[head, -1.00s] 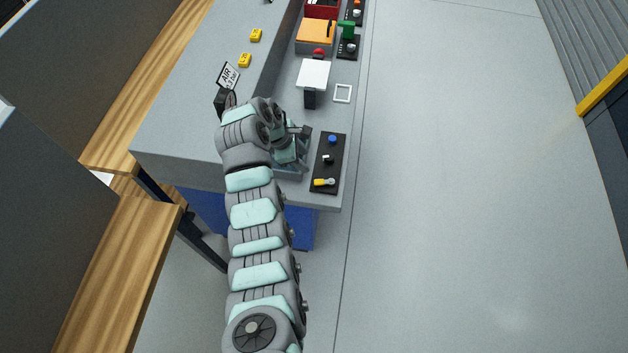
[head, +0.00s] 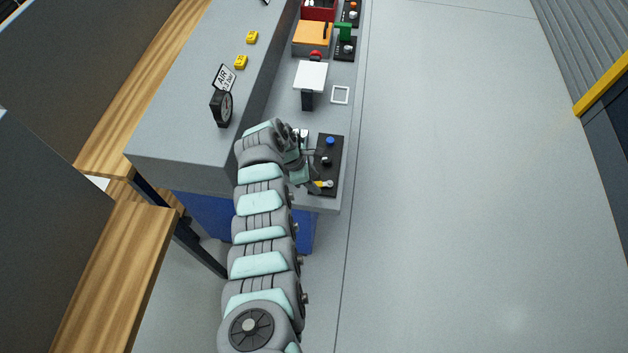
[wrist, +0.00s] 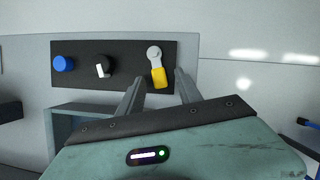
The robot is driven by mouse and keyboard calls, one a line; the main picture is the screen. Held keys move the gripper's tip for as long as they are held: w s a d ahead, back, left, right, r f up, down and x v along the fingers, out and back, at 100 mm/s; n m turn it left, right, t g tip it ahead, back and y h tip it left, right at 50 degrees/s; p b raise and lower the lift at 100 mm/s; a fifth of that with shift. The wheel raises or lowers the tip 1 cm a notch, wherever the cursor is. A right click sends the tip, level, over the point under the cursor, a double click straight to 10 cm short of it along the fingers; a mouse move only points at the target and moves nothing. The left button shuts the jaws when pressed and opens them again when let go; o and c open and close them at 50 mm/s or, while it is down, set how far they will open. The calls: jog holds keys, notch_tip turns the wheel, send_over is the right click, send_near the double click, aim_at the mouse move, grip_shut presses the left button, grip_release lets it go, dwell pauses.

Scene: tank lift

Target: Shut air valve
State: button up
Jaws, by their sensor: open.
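A yellow lever with a round silver hub (head: 322,184) sits at the near end of a black panel (head: 328,160) on the grey bench. In the wrist view the yellow lever (wrist: 159,76) points toward my gripper, tilted slightly. My gripper (head: 307,180) is open beside the near end of the panel. In the wrist view its two fingers (wrist: 160,80) appear on either side of the lever's handle, with gaps on both sides. I cannot tell how deep the handle lies between them. A black gauge (head: 222,107) with an AIR sign (head: 224,78) stands on the raised ledge.
The same panel carries a black knob with a white mark (wrist: 103,66) and a blue knob (wrist: 63,64). Beyond it are a white square frame (head: 340,95), a white plate on a dark post (head: 310,76) and an orange box (head: 312,38). The floor at the right is clear.

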jog(key=shift+f, duration=0.15)
jog(key=shift+c, duration=0.4)
grip_shut()
